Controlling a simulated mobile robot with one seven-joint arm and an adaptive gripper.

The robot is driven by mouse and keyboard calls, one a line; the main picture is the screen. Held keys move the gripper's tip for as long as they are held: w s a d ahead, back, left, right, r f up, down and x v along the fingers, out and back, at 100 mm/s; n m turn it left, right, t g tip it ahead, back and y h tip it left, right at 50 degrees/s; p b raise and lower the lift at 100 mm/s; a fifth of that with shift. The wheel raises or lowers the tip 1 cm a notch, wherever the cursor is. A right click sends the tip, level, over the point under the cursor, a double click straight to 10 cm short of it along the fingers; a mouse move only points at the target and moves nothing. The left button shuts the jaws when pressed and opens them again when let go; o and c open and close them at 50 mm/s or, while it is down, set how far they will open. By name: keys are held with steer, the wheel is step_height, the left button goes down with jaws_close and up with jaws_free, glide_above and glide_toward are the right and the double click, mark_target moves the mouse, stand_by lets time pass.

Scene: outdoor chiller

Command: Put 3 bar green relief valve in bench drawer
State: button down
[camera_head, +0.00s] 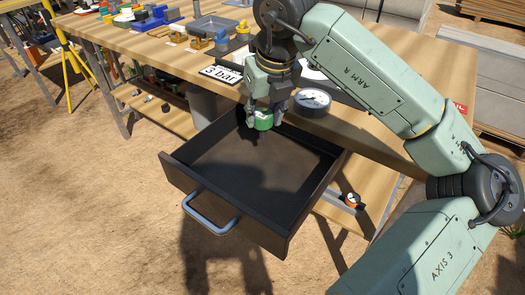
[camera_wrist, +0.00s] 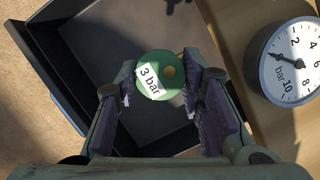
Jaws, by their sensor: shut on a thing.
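The green relief valve (camera_head: 263,121) is held between the fingers of my gripper (camera_head: 264,117). The drawer also shows in the wrist view (camera_wrist: 50,62). The valve is over the back part of the drawer, near the bench edge. I see no object lying in the drawer.
A pressure gauge (camera_head: 312,101) sits on the bench (camera_head: 361,124) right of my gripper. Valves, a grey tray (camera_head: 213,27) and blue tools are farther back. A lower shelf (camera_head: 168,113) holds small parts.

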mark_target(265, 128)
step_height(265, 128, down, 5)
steer(key=shift+s+f+p, duration=0.1)
steer(key=shift+p, duration=0.35)
step_height(265, 128, down, 4)
steer(key=shift+f+p, duration=0.2)
steer(key=shift+p, duration=0.15)
steer(key=shift+f, duration=0.1)
steer(key=shift+f+b, duration=0.25)
steer(key=shift+b, duration=0.1)
steer(key=c, duration=1.1)
jaws_free()
steer(key=shift+r, duration=0.1)
steer(key=shift+o, duration=0.2)
steer(key=shift+r+p, duration=0.3)
steer(key=shift+r, duration=0.05)
steer(key=b+v, duration=0.1)
steer(key=v, duration=1)
steer(key=shift+r, duration=0.3)
steer(key=shift+s, duration=0.15)
